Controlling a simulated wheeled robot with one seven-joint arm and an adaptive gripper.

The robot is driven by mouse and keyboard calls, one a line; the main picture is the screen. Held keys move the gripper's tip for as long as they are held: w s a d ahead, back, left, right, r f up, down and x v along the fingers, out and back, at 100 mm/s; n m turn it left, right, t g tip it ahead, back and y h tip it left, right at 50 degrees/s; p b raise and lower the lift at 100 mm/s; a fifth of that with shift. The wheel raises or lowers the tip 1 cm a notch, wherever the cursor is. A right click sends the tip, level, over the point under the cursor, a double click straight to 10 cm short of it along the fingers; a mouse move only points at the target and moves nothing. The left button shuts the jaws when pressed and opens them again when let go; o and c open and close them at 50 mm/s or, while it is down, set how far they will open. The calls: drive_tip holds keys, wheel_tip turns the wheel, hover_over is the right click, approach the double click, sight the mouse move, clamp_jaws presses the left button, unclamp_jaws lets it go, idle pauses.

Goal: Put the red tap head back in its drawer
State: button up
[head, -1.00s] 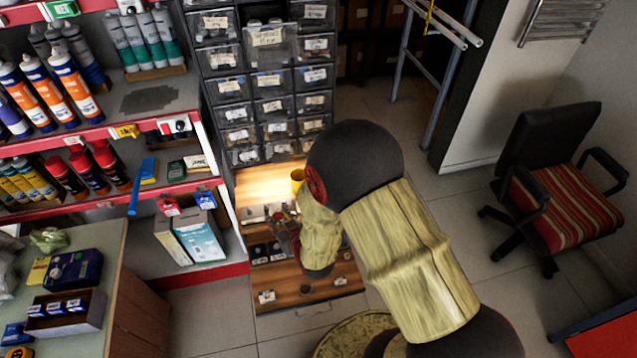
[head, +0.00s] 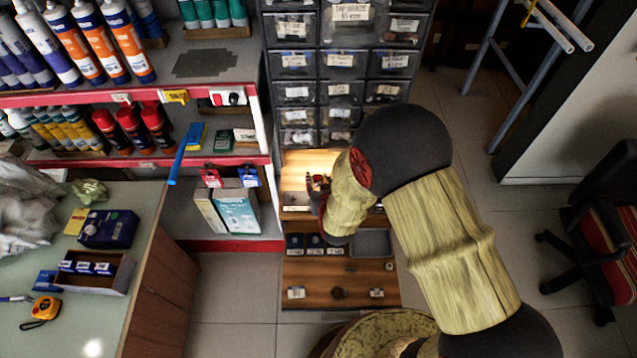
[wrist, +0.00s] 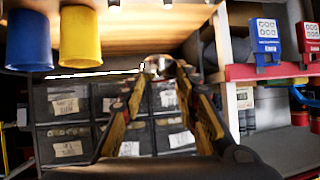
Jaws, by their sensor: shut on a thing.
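My gripper (wrist: 158,72) is shut on a small shiny piece at its fingertips in the wrist view. The piece is mostly hidden, and I cannot make out its red part there. In the head view my gripper (head: 318,184) is over the back of the wooden bench, partly behind my arm, with a small red patch near it. The drawer labelled tap heads (head: 349,32) is at the top edge of the head view and looks pulled out from the cabinet; its inside is cut off.
Rows of labelled clear drawers (head: 342,92) stand behind the bench (head: 330,272). A grey tray (head: 371,242) and several small cards lie on it. Blue (wrist: 29,40) and yellow (wrist: 79,37) cups are close to my gripper in the wrist view. Red-edged shelves (head: 228,163) stand left.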

sight(316, 175)
drive_tip(key=b+x, duration=0.1)
drive_tip(key=x, duration=0.3)
drive_tip(key=shift+w+f, duration=0.15)
drive_tip(key=shift+w, duration=0.15)
drive_tip(key=w+f, duration=0.1)
drive_tip(key=w+f+b, duration=0.1)
drive_tip(key=f, duration=0.1)
drive_tip(key=w+f+b, duration=0.1)
drive_tip(key=w+f, duration=0.1)
drive_tip(key=shift+a, duration=0.35)
drive_tip(key=shift+w+f+b, duration=0.15)
drive_tip(key=shift+f+b, duration=0.4)
drive_tip(key=shift+f, duration=0.35)
drive_tip(key=shift+w+f+b, duration=0.15)
drive_tip(key=shift+f+b, duration=0.35)
drive_tip(key=shift+f, duration=0.4)
drive_tip(key=shift+f, duration=0.15)
drive_tip(key=o, duration=1.3)
